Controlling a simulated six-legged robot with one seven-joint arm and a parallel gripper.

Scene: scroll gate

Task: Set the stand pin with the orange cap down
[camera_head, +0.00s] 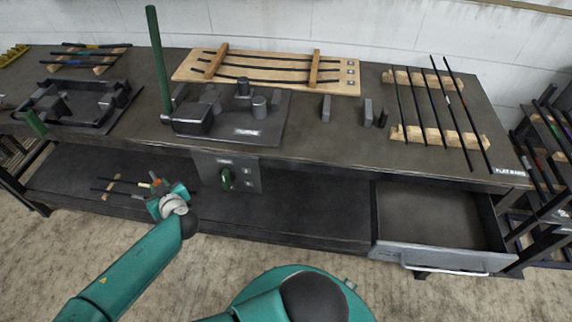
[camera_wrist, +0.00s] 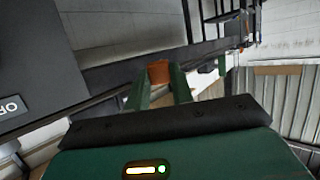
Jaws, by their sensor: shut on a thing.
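My gripper (camera_wrist: 160,88) is shut on the pin with the orange cap (camera_wrist: 158,72). In the wrist view the orange cap shows between the two green fingertips. In the head view my gripper (camera_head: 155,188) is low at the left, in front of the bench's lower shelf. A small orange spot shows at its tip, too small to tell its tilt.
The bench top (camera_head: 335,145) is above and behind my gripper. The lower shelf (camera_head: 290,215) is mostly bare, with dark rods on a small wooden rest (camera_head: 112,187). A drawer (camera_head: 440,220) stands open at the far right.

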